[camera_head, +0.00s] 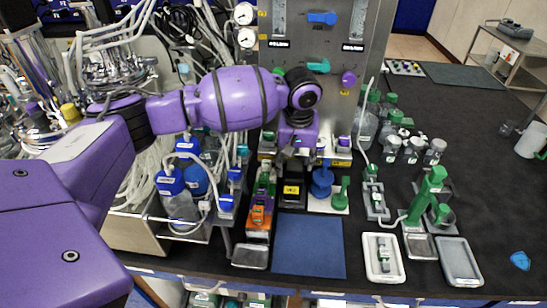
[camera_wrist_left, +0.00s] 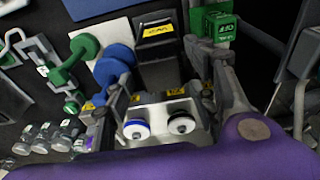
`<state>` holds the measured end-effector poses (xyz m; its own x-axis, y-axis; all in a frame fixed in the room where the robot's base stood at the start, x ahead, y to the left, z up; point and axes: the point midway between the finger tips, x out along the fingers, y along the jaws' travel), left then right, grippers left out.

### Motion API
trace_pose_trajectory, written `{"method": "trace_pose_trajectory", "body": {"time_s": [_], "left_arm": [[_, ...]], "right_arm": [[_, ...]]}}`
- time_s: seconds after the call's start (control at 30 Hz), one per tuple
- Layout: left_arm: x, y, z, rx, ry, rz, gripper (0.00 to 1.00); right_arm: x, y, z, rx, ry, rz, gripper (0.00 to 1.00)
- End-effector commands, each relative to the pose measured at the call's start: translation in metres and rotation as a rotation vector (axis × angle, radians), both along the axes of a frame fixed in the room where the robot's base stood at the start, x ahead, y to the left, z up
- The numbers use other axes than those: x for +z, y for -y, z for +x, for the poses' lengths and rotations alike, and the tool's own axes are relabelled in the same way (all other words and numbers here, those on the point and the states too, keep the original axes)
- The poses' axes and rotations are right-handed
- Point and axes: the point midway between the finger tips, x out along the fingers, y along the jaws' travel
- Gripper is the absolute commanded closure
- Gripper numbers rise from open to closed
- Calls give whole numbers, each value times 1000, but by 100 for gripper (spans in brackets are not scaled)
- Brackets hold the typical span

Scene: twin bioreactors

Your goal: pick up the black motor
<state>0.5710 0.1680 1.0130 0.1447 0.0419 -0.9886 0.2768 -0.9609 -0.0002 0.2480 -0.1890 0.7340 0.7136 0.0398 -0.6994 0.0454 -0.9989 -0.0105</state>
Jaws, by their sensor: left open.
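The black motor is probably the dark box with a yellow label (camera_head: 291,192), standing behind the blue mat on the bench. It also shows at the top middle of the left wrist view (camera_wrist_left: 160,62). My left gripper (camera_head: 298,148) hangs above and slightly behind it, fingers downward. In the left wrist view my left gripper (camera_wrist_left: 168,88) is open, its fingers spread to either side of the box's lower end. No contact is clear, and nothing is held. My right gripper is not in view.
A blue part (camera_head: 321,182) and a green part (camera_head: 341,195) stand close on the right on a white plate. An orange and green block (camera_head: 260,212) is close on the left. The blue mat (camera_head: 308,246) is bare. The metal panel (camera_head: 312,80) rises behind.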

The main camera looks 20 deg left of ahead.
Motion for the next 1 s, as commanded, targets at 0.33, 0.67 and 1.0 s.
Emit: {"method": "trace_pose_trajectory", "body": {"time_s": [0.33, 0.67, 1.0], "left_arm": [[-46, -2, 6, 0, -3, 0, 48], [-94, -5, 6, -2, -17, 2, 48], [-95, -5, 12, 0, 3, -1, 48]], "right_arm": [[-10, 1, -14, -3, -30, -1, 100], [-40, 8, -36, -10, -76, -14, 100], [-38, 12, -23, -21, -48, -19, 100]]}}
